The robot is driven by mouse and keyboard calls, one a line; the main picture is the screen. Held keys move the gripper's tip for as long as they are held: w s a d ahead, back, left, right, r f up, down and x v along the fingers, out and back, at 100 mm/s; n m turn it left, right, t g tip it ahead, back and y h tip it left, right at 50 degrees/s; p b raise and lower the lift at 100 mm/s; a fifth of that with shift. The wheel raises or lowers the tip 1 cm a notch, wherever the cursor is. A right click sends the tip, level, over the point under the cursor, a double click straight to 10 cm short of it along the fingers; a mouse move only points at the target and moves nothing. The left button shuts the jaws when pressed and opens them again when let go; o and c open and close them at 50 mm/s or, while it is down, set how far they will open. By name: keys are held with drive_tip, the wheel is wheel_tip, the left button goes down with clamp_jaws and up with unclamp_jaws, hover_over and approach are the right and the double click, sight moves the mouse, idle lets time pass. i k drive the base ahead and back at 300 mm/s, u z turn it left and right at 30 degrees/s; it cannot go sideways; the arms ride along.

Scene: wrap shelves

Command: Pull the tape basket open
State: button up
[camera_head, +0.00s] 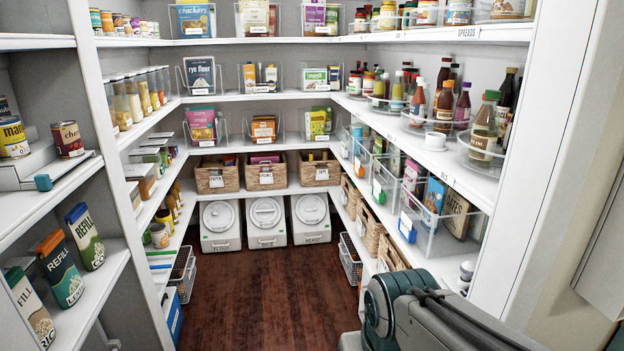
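Three woven baskets stand side by side on the back shelf, a left one (217,176), a middle one (265,172) and a right one (319,169). Each has a white label on its front, too small to read surely, so I cannot tell which, if any, is the tape basket. All three sit back on the shelf in about one line. More woven baskets (369,229) stand along the right lower shelf, seen at a slant, their labels unreadable. My arm shows at the bottom right, well short of the back baskets. My gripper's fingers are not in view.
Three white lidded bins (265,222) stand on the floor under the back baskets. Wire baskets stand low at the left (183,273) and right (350,259). The dark wood floor (262,300) between is clear. Bottles and clear bins (434,227) crowd the right shelves.

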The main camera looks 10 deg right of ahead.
sight(310, 174)
drive_tip(key=u, duration=0.2)
drive_tip(key=i, duration=4)
drive_tip(key=z, duration=0.2)
drive_tip(key=i, duration=1.4)
drive_tip(key=z, duration=0.1)
